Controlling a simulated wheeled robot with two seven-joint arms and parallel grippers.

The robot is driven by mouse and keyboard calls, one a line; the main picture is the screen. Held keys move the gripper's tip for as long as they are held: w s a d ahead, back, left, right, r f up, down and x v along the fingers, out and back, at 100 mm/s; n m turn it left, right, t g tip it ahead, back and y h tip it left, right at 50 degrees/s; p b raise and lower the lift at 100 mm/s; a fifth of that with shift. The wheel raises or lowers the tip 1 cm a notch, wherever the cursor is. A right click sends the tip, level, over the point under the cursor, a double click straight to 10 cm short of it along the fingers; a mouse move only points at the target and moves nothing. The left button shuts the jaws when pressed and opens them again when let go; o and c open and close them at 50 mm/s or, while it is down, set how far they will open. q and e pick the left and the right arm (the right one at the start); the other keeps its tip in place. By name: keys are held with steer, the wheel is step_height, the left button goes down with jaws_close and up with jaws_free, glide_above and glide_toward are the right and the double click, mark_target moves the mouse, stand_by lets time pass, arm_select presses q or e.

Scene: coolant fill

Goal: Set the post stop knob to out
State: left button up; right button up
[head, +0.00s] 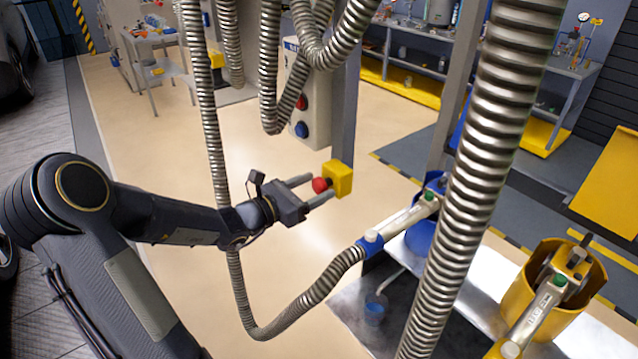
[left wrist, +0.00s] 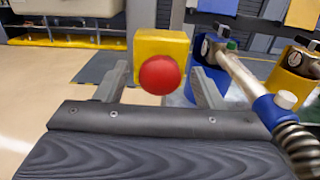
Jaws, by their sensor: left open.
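The post stop knob is a red round knob (head: 320,185) on the left face of a yellow box (head: 342,178), which is fixed to a grey post (head: 344,110). My left gripper (head: 322,190) is open, with its two fingers pointing at the box and the knob between or just before their tips. In the left wrist view the red knob (left wrist: 159,75) sits between the two fingers (left wrist: 158,82), in front of the yellow box (left wrist: 176,45). I cannot tell whether the fingers touch the knob. My right gripper is not in view.
Metal hoses (head: 490,150) hang in front and beside my left arm. A blue-collared nozzle (head: 400,222) lies close to the right of the post, and a yellow holder (head: 560,290) stands at lower right. A control panel (head: 310,100) is behind. Open floor lies left of the post.

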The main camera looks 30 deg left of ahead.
arm_select(q)
steer(key=shift+x, duration=0.95)
jaws_close()
steer(key=shift+s+a, duration=0.25)
steer(key=shift+s, duration=0.35)
steer(key=shift+f, duration=0.1)
jaws_free()
steer(key=shift+s, duration=0.1)
steer(key=shift+a, duration=0.1)
